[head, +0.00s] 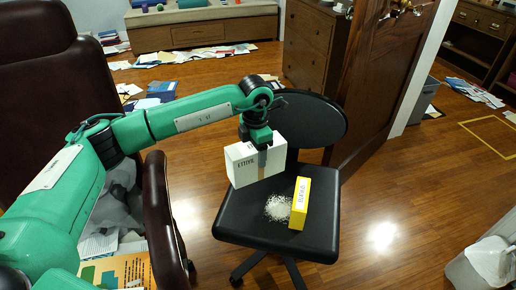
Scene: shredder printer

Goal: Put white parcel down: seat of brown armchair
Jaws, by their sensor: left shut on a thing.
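The white parcel (240,166) is a white box with dark lettering on its front. My left gripper (262,158) comes down on it from above and is shut on it. The parcel is over the back part of the black swivel chair's seat (240,225); I cannot tell if it touches the seat. The brown armchair (45,75) is at the left, with dark leather back and a near armrest (160,215). Its seat is largely hidden by my left arm and by grey-white crumpled things and papers. My right gripper is not in view.
An open brown door (378,85) and a drawer cabinet (312,45) are behind. A bin (482,265) is at lower right. Papers litter the floor; the right middle floor is clear.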

